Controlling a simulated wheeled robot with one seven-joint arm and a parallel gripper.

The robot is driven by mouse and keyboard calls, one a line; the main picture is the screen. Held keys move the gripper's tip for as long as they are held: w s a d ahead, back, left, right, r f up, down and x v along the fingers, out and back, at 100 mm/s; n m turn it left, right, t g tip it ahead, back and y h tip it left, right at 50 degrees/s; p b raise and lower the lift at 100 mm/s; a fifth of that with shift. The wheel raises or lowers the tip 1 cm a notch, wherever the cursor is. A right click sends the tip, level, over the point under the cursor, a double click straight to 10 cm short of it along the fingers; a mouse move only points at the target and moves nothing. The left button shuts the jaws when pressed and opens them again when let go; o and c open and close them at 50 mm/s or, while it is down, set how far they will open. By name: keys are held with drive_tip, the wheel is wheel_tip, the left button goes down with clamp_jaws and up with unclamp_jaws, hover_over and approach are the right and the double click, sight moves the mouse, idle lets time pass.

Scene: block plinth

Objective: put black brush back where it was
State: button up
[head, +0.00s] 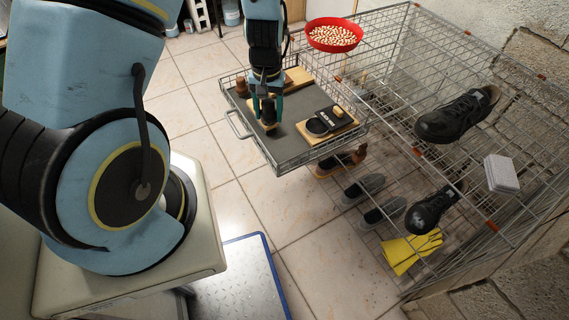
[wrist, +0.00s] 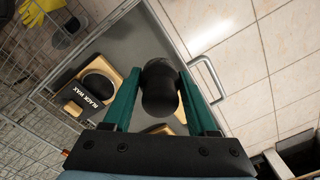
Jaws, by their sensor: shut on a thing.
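My gripper (head: 267,108) is shut on the black brush, over the left part of the grey pull-out tray (head: 285,147). In the wrist view the brush's rounded black handle (wrist: 160,82) stands between the two teal fingers. A light wooden piece (wrist: 182,108) shows beneath and beside the brush; whether the brush touches it I cannot tell. To the right on the tray, in the head view, is a wooden holder (head: 342,132) with a dark round item and a black block. In the wrist view that block reads "BLACK WAX" (wrist: 90,95). The underside of the brush is hidden.
A wire rack (head: 395,75) carries the tray, black shoes (head: 455,117), a white box (head: 501,174) and a red bowl (head: 334,47) of pale pieces. A brown item (head: 242,87) stands at the tray's left edge. Yellow gloves (head: 410,250) lie low. Tiled floor left of the tray is free.

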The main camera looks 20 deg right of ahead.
drive_tip(key=s+d+f+m+b, duration=0.1)
drive_tip(key=s+d+f, duration=0.2)
drive_tip(key=d, duration=0.1)
hover_over(286, 154)
wheel_tip(286, 154, down, 4)
drive_tip(key=shift+f, duration=0.25)
drive_tip(key=shift+f+p, duration=0.3)
drive_tip(key=shift+f, duration=2.05)
drive_tip(key=shift+f, duration=0.2)
drive_tip(key=o, duration=1.3)
drive_tip(key=shift+r, duration=0.1)
